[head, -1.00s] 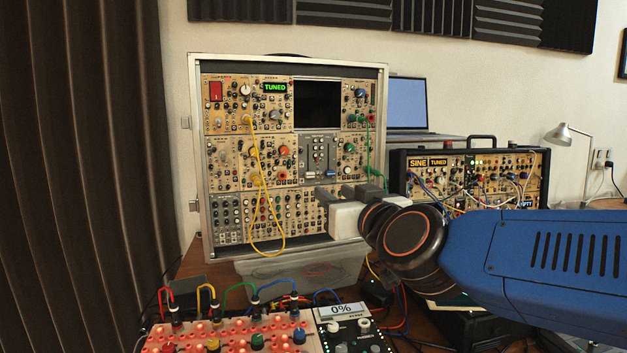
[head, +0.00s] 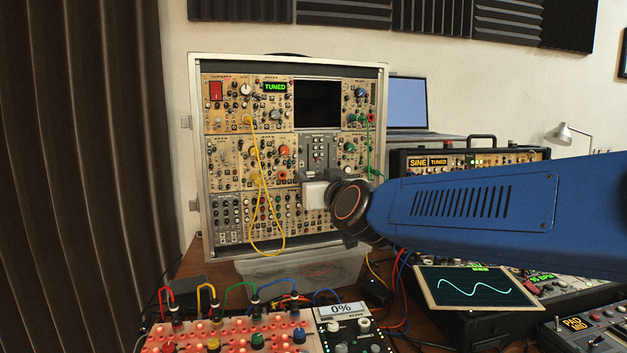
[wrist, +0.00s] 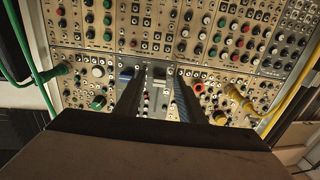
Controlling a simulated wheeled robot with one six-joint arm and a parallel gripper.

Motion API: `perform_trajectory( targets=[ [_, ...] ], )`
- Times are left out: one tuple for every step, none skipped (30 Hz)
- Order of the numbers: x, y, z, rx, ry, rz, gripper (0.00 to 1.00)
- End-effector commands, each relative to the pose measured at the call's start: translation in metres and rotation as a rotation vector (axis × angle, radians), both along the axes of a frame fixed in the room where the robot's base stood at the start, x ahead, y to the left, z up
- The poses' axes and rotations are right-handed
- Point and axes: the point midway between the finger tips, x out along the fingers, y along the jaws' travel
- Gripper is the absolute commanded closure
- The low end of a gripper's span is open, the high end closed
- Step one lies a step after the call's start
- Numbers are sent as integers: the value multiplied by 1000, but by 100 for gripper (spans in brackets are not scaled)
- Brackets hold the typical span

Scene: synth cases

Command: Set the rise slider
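The grey slider module (head: 318,150) sits in the middle of the tall rack case. Its lower part is hidden behind my gripper in the head view. My gripper (head: 321,183) is in front of that lower part. In the wrist view, which shows the rack upside down, my gripper (wrist: 157,78) is open, its two dark fingers apart. A pale slider cap (wrist: 160,73) shows between the fingertips. A blue slider cap (wrist: 127,73) is just left of the left finger. I cannot read which slider is rise, nor tell whether a finger touches a cap.
A yellow cable (head: 262,200) hangs left of my gripper and green cables (head: 369,150) hang to its right. A small box (head: 341,310) in front reads 0%. A screen with a wave (head: 475,288) lies at the lower right.

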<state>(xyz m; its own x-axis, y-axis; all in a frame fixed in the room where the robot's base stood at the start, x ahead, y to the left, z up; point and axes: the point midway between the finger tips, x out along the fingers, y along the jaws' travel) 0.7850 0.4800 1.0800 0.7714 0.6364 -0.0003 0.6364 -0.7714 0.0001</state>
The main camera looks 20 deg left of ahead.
Motion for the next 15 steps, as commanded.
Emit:
perform_trajectory(
  targets=[
    [2,1,0,0,0,0,64],
    [2,2,0,0,0,0,64],
    [3,2,0,0,0,0,64],
    [3,2,0,0,0,0,64],
    [3,2,0,0,0,0,64],
    [3,2,0,0,0,0,64],
    [3,2,0,0,0,0,64],
    [3,2,0,0,0,0,64],
    [3,2,0,0,0,0,64],
    [3,2,0,0,0,0,64],
    [3,2,0,0,0,0,69],
    [3,2,0,0,0,0,78],
    [3,2,0,0,0,0,86],
    [3,2,0,0,0,0,93],
    [3,2,0,0,0,0,100]
  ],
)
